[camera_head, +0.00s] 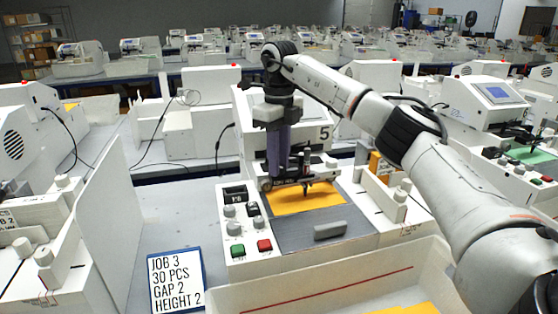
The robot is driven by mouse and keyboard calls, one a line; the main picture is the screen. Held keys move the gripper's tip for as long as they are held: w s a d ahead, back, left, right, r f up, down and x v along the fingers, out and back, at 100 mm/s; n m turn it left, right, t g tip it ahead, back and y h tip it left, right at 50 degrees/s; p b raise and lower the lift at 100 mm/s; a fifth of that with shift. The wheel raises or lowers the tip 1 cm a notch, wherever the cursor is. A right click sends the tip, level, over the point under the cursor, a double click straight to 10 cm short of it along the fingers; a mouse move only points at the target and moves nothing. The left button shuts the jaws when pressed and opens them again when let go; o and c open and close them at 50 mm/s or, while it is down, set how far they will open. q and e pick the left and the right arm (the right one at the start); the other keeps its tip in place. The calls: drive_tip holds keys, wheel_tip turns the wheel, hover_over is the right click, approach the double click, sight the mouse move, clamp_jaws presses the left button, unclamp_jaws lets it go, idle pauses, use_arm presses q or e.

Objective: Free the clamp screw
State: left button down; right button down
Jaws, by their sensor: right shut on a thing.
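The white pen plotter (245,150), marked 5, stands in the middle of the table. Its dark pen carriage (300,179) is over an orange sheet (300,199) on the grey bed. A pen (307,160) stands upright in the carriage, with its tip close to the sheet. My right gripper (277,174) points straight down at the left part of the carriage. Its fingers are shut on the clamp screw, which they hide, so I cannot tell how far it is turned. My left gripper is not in view.
A control panel with grey knobs, a green button (237,250) and a red button (264,246) is in front. A job card (176,280) lies front left. A white tray (330,285) with orange sheets is at the front. White panels stand at both sides.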

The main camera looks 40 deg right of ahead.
idle(0.5)
drive_tip(key=c, duration=1.5)
unclamp_jaws()
drive_tip(key=shift+c, duration=0.2)
drive_tip(key=shift+r, duration=0.15)
wheel_tip(320, 180, up, 10)
